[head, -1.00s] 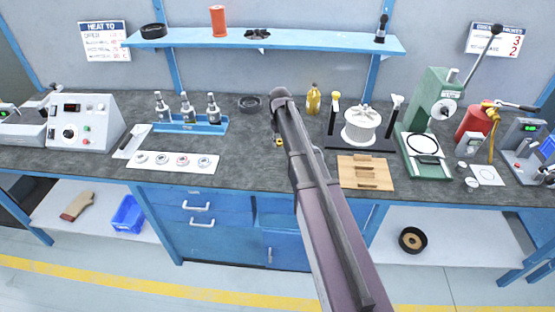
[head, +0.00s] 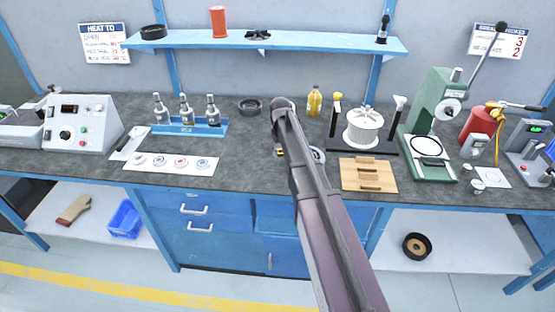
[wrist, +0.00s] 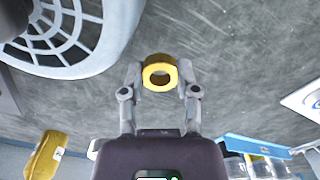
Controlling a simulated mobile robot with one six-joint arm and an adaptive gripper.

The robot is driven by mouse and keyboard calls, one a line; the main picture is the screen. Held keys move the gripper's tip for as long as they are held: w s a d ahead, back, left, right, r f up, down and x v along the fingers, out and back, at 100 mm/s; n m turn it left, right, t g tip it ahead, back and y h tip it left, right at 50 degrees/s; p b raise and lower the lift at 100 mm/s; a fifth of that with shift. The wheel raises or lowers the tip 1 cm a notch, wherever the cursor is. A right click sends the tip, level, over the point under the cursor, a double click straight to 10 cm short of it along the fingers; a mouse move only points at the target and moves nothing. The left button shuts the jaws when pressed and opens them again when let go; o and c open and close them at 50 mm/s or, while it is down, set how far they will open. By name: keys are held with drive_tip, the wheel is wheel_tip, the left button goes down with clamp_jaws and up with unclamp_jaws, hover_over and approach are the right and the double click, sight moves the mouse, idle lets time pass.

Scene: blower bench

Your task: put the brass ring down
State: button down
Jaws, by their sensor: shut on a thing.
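The brass ring (wrist: 158,61) is a short, thick yellow ring with a round hole. My gripper (wrist: 160,76) is shut on it, one finger on each side, and the hole faces the wrist camera. Grey bench top lies beyond the ring; I cannot tell how much gap there is. In the head view a small yellow bit of the ring (head: 279,152) shows beside my arm, over the middle of the bench (head: 240,163). My arm hides most of the gripper there.
A yellow bottle (head: 314,101), a dark ring (head: 250,107), a blue bottle rack (head: 190,127), a white mat (head: 170,165) and a wooden block (head: 368,174) surround the spot.

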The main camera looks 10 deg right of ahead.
sight(280, 163)
drive_tip(key=shift+f+b, duration=1.6)
drive_tip(key=shift+f, duration=0.2)
drive_tip(key=shift+f, duration=0.2)
drive_tip(key=shift+s+f+b, duration=0.15)
drive_tip(key=shift+s+b, duration=0.2)
drive_tip(key=shift+b, duration=0.3)
drive_tip(key=c, duration=0.8)
unclamp_jaws()
drive_tip(key=shift+o, duration=0.8)
drive_tip(key=shift+f, duration=0.15)
drive_tip(key=shift+w+f, duration=0.15)
drive_tip(key=shift+w+r, duration=0.1)
drive_tip(key=shift+r, duration=0.15)
